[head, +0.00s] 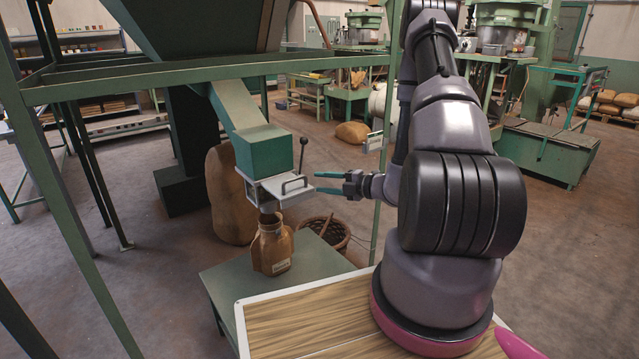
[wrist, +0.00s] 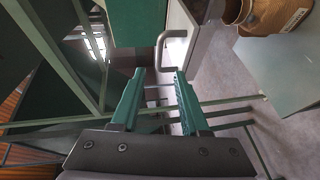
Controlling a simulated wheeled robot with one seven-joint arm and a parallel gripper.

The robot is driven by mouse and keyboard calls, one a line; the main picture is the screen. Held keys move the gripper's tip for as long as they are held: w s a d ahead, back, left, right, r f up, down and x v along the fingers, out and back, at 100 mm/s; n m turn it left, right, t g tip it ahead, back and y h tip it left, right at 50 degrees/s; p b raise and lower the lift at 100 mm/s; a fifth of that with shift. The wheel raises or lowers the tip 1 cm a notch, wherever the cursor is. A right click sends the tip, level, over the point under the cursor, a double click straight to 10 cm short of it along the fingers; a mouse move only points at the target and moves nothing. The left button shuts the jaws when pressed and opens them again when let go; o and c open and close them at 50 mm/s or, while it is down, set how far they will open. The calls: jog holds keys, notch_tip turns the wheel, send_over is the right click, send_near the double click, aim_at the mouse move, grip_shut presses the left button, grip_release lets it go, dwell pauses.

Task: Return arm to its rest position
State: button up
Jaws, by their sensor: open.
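My gripper (head: 326,182) is open and empty in the head view, level with the hopper outlet and just right of it. Its two teal fingers point left toward the outlet's handle (head: 294,185), apart from it. In the wrist view the spread fingers of my gripper (wrist: 158,98) show, with the handle (wrist: 174,48) beyond them. My arm reaches out to the left from its base and is bent at the elbow.
A green hopper chute (head: 264,150) ends above a brown jar (head: 272,246) on a small green table (head: 318,262). A wicker basket (head: 335,232) and a sack (head: 226,190) stand on the floor behind. A green frame post (head: 62,190) stands at left.

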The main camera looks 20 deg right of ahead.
jog(key=s+a+r+n+g+y, duration=0.1)
jog(key=s+a+r+n+g, duration=0.4)
jog(key=r+n, duration=0.55)
jog(key=s+a+r+n+g+y, duration=0.1)
jog(key=s+a+r+n+g, duration=0.45)
jog(key=r+n, duration=0.55)
jog(key=s+d+r+n+t+h, duration=0.2)
jog(key=s+r+n+h, duration=0.3)
jog(key=n, duration=0.5)
jog(key=s+d+r+n+t+h, duration=0.3)
jog(key=s+r+n, duration=0.5)
jog(key=n, duration=0.3)
jog(key=shift+s+d+r+t+h, duration=0.15)
jog(key=shift+d+r+t+h, duration=0.2)
jog(key=shift+d+h, duration=0.6)
